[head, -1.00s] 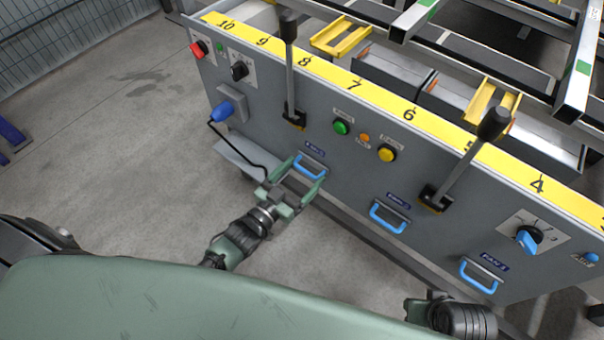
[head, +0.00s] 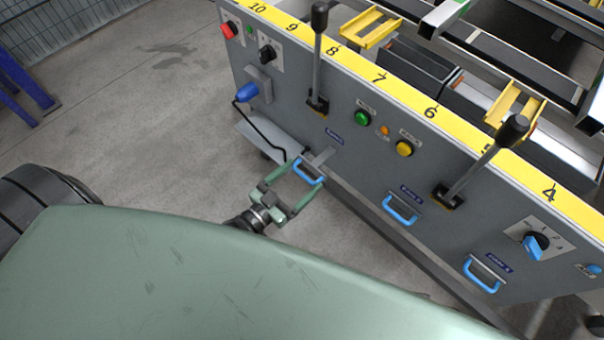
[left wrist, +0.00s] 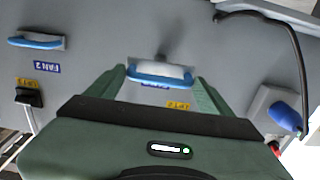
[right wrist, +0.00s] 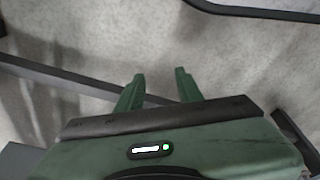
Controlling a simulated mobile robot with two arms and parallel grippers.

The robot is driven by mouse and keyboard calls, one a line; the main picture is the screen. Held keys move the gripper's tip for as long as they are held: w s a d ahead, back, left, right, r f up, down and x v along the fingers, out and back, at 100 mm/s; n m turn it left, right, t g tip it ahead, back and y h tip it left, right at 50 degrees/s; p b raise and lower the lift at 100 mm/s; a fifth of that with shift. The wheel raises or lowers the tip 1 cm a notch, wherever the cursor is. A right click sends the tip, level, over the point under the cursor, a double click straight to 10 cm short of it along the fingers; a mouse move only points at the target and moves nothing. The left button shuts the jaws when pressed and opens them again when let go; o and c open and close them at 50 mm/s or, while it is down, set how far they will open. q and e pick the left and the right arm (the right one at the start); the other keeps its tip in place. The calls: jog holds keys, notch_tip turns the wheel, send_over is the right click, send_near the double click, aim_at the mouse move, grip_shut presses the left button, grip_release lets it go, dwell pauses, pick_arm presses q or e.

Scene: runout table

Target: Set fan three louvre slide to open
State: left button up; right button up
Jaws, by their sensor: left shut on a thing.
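The fan three louvre slide's blue handle (head: 307,173) is the leftmost of three on the grey panel. It stands out from the panel, with a grey slide bar (head: 320,158) showing behind it. My left gripper (head: 308,180) is shut on this handle, one finger at each end. In the left wrist view the blue handle (left wrist: 160,78) lies between the fingertips, and its blue label is partly hidden. My right gripper (right wrist: 159,82) is open and empty over the floor in the right wrist view; it is out of the head view.
Two more blue handles, fan two (head: 400,210) and another (head: 482,274), sit to the right. Black-knobbed levers (head: 318,60) (head: 480,165) rise from the panel. A blue plug (head: 247,92) with a black cable is at left. Bare floor (head: 150,130) lies left.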

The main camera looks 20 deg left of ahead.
pick_arm(q)
jog(key=shift+s+d+f, duration=0.1)
jog(key=shift+d, duration=0.1)
jog(key=o, duration=1.8)
jog(key=v, duration=0.7)
jog(key=shift+s+a+p, duration=0.15)
jog(key=shift+s+p, duration=0.2)
pick_arm(e)
jog(key=shift+s+d+f, duration=0.1)
jog(key=shift+s+f, duration=0.15)
jog(key=shift+f, duration=0.3)
jog(key=shift+s+f, duration=0.25)
jog(key=shift+f, duration=0.3)
